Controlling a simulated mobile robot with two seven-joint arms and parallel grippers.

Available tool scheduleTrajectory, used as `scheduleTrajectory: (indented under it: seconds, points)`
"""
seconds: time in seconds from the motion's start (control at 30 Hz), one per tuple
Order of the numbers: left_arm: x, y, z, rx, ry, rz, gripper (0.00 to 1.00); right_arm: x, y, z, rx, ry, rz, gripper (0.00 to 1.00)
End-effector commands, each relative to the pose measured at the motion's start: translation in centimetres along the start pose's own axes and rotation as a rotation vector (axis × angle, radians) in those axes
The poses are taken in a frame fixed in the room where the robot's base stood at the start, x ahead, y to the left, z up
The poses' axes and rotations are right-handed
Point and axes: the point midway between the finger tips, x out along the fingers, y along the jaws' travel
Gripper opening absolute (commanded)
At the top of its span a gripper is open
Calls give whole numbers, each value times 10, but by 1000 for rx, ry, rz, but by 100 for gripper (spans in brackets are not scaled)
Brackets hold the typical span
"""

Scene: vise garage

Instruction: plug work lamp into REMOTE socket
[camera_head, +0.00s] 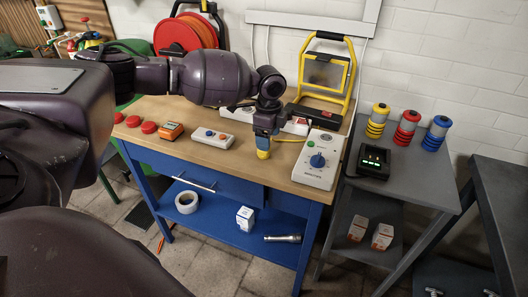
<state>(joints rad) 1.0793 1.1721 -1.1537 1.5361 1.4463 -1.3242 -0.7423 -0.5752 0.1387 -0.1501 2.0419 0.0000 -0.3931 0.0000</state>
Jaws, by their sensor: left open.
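The yellow work lamp (347,84) stands at the back right of the wooden bench. My left gripper (264,138) comes down over the bench and is open. A small yellow piece (263,154), which looks like the lamp's plug, shows at its fingertips. A thin yellow cable (290,141) runs right from there. I cannot tell whether the fingers touch the piece. A white socket strip with a red part (298,125) lies behind, partly hidden by my gripper. No REMOTE label is readable. My right gripper is not in view.
A white button box (212,138), an orange device (173,130) and red discs (149,127) lie left. A grey side table (428,187) holds a black charger (374,161) and striped cylinders (407,127).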

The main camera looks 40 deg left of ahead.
Motion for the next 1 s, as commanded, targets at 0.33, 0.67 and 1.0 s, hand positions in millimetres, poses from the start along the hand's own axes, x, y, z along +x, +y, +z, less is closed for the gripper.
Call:
scheduleTrajectory:
  seconds: [0.33,0.67,1.0]
  points:
    - [45,5,-7,1,0,4,69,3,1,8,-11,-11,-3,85]
    - [49,5,-6,1,0,1,69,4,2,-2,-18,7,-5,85]
    - [49,5,-6,1,0,2,35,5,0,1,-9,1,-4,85]
